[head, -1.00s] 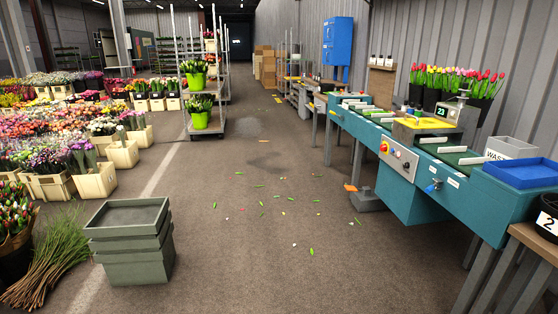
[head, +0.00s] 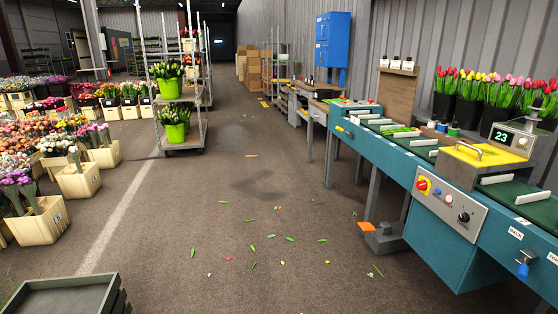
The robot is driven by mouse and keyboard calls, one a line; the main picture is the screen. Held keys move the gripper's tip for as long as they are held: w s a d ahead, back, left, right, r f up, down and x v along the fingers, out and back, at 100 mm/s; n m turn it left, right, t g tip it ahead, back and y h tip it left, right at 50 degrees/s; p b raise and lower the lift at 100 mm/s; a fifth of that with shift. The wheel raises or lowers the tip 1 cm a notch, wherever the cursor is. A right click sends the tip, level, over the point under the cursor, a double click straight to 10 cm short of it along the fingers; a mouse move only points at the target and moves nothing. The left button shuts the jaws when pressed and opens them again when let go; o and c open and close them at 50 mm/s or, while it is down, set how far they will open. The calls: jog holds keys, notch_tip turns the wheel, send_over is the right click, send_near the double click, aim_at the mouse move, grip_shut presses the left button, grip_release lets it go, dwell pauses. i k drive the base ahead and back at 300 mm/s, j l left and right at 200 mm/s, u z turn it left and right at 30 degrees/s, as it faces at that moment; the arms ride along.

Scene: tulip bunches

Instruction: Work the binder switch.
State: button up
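A grey control panel (head: 446,203) is on the front of the teal bench at the right. It carries a red knob on a yellow plate (head: 423,185), small blue (head: 436,191) and pale (head: 448,200) buttons, and a black rotary knob (head: 464,217). Which way the black knob points is too small to read. Above the panel is a machine with a yellow lid (head: 480,154) and a display box (head: 509,138) reading 23. No control is labelled legibly as the binder switch. My gripper is out of view.
The teal bench (head: 378,160) has a blue-handled fitting (head: 524,265) on its front. Grey crates (head: 60,296) are at lower left. The middle aisle is open floor with scattered leaves.

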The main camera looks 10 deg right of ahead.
aim_at(421, 185)
jog(key=i+z, duration=0.2)
jog(key=i, duration=0.45)
jog(key=i+z, duration=0.2)
jog(key=i, duration=0.4)
jog(key=i+j+z, duration=0.2)
jog(key=i, duration=0.45)
jog(key=i+z, duration=0.45)
jog(key=i, duration=0.15)
jog(key=i+j+z, duration=0.2)
jog(key=i+z, duration=0.2)
jog(key=i, duration=0.15)
